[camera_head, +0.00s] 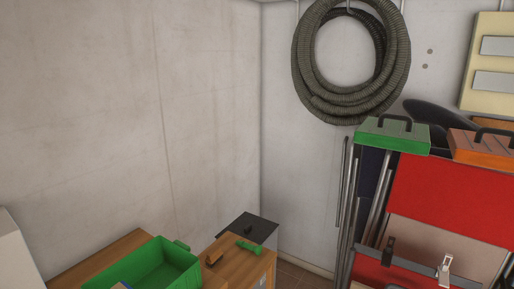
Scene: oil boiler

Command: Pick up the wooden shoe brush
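A small brown block-like thing (214,257) lies at the left edge of a wooden cabinet top (236,265), low in the middle of the picture. It may be the wooden shoe brush, but it is too small to tell for sure. A green object (249,247) with a narrow end lies to its right on the same top, apart from it. My gripper is not in view.
A green open crate (180,251) stands left of the brown thing on a wooden surface (100,262). A dark-topped box (251,227) is behind the cabinet. Red folded panels (450,200) fill the right side. A coiled hose (307,70) hangs on the wall.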

